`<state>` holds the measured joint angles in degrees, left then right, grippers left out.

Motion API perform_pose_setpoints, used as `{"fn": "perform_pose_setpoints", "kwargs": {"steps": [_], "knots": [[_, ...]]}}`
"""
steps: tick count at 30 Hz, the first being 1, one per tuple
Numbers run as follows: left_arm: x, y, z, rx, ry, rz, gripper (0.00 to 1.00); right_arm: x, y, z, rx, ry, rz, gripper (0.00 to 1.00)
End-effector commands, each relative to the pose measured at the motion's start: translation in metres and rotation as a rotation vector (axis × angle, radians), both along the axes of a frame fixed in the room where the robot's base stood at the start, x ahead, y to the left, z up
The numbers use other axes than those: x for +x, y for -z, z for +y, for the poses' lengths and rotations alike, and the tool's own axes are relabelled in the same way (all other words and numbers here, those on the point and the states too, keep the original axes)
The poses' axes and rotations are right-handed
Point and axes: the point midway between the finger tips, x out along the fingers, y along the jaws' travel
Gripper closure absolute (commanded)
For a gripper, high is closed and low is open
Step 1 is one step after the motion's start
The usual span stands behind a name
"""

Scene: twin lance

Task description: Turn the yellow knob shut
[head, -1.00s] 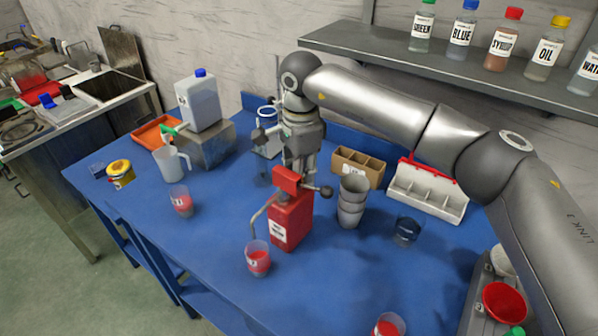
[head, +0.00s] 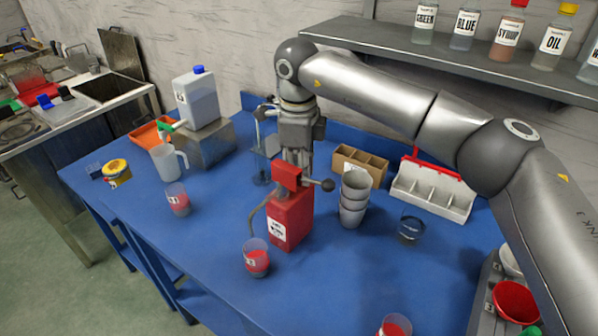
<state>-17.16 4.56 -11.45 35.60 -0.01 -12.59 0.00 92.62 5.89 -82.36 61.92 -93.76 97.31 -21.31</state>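A small round yellow-topped thing (head: 116,168) sits at the table's left end, far from my arm. My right gripper (head: 293,163) points down in the middle of the table, just behind the red head of a red labelled container (head: 291,217). That container has a bent spout on its left and a dark ball-ended lever (head: 327,185) on its right. The fingertips are partly hidden behind the red head, so I cannot tell their opening or any contact. My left gripper is out of view.
A white jug (head: 197,98) with a green tap stands on a metal block, above a clear pitcher (head: 167,161). Stacked grey cups (head: 354,198) stand right of the red container. Cups of red liquid (head: 256,258) stand in front. A bottle shelf (head: 450,62) hangs behind.

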Motion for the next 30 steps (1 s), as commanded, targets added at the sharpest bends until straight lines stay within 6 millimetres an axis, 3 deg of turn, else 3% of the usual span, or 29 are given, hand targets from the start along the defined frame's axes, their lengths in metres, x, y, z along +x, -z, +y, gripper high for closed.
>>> {"fn": "perform_pose_setpoints", "kwargs": {"steps": [18,30], "knots": [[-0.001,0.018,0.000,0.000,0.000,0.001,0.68,0.001,0.000,0.001,0.000,0.576,-0.001,1.00],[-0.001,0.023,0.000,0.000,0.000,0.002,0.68,0.001,0.000,0.000,0.000,0.826,-0.001,1.00]]}}
